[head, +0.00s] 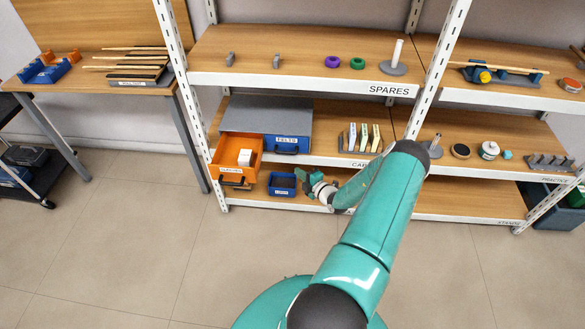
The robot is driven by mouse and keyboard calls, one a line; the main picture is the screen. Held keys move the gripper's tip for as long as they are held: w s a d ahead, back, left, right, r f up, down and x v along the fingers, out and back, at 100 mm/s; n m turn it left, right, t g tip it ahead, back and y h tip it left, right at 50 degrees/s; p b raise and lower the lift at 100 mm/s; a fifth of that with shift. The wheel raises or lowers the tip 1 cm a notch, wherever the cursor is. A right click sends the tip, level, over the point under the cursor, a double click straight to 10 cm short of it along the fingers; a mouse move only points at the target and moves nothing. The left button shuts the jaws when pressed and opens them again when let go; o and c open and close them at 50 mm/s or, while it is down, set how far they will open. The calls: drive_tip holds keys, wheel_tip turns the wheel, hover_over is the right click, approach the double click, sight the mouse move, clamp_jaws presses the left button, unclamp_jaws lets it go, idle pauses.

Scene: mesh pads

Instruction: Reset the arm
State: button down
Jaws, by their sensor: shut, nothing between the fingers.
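My teal arm reaches up from the bottom of the head view, bends at a dark joint at the middle shelf's height, and folds back down to the left. My gripper (302,175) is at the end of it, small in the picture, in front of the lower part of the shelf unit. It appears just right of a small blue bin (282,184). The fingers are shut and hold nothing. I cannot tell whether the gripper touches the bin.
An orange drawer (230,165) stands pulled out left of the gripper, with a white block (246,157) in it. A closed blue drawer (288,145) is beside it. White shelf posts and shelf edges stand close around the arm. The tiled floor (120,240) at left is clear.

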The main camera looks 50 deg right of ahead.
drive_tip(key=shift+v, duration=0.95)
drive_tip(key=shift+r, duration=0.1)
